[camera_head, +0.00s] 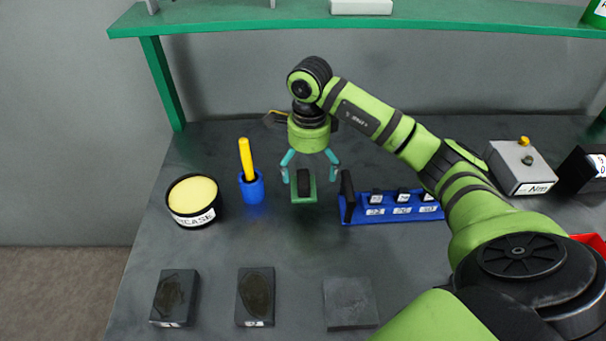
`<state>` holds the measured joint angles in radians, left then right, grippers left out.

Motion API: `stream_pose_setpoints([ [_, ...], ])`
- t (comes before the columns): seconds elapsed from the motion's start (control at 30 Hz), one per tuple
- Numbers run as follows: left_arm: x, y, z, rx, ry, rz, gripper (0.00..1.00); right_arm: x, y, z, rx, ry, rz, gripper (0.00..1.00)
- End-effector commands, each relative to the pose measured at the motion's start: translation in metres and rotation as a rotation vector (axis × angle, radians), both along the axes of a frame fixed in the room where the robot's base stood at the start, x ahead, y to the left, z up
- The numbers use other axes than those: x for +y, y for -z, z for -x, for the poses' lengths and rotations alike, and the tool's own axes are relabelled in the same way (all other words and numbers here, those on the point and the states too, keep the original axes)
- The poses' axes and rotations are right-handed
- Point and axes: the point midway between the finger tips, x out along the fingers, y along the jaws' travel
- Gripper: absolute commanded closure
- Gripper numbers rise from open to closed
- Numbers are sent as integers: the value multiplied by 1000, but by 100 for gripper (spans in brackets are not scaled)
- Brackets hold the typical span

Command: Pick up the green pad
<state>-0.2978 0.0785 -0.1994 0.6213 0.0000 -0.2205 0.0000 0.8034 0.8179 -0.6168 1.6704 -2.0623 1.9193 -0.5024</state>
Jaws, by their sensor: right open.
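The green pad (297,196) lies on the dark bench in the middle of the view, with a black block-like grip (304,181) on top. My right gripper (310,176) points down over it. Its two teal fingers are open, one on each side of the black grip, with gaps showing between them and the grip. I cannot tell exactly how high the fingertips are above the pad. My left gripper is not in view.
A blue holder with a yellow stick (252,187) and a round tub of yellow paste (193,198) stand to the left. A blue rack (390,212) with a black upright end stands close on the right. Dark blocks (256,296) lie in front. A green shelf (230,18) hangs behind.

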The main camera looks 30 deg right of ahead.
Motion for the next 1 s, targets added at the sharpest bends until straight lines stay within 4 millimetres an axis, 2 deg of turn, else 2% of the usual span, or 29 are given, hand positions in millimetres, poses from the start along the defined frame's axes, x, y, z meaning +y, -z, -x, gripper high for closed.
stream_pose_setpoints([
  [0.2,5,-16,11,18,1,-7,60,6,25,-7,5,0,-4,0],
  [0.4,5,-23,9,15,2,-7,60,7,52,-10,2,1,-2,0],
  [0.67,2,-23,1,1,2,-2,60,6,57,-11,-2,0,-1,0],
  [0.7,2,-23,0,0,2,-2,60,6,57,-11,-2,0,-1,4],
  [0.77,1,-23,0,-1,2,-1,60,6,57,-11,-2,0,-1,28],
  [0.8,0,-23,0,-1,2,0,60,6,57,-11,-2,0,-1,44],
  [0.87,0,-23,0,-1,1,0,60,6,57,-11,-1,0,-2,64],
  [1.0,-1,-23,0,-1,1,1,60,6,57,-10,0,0,-1,65],
])
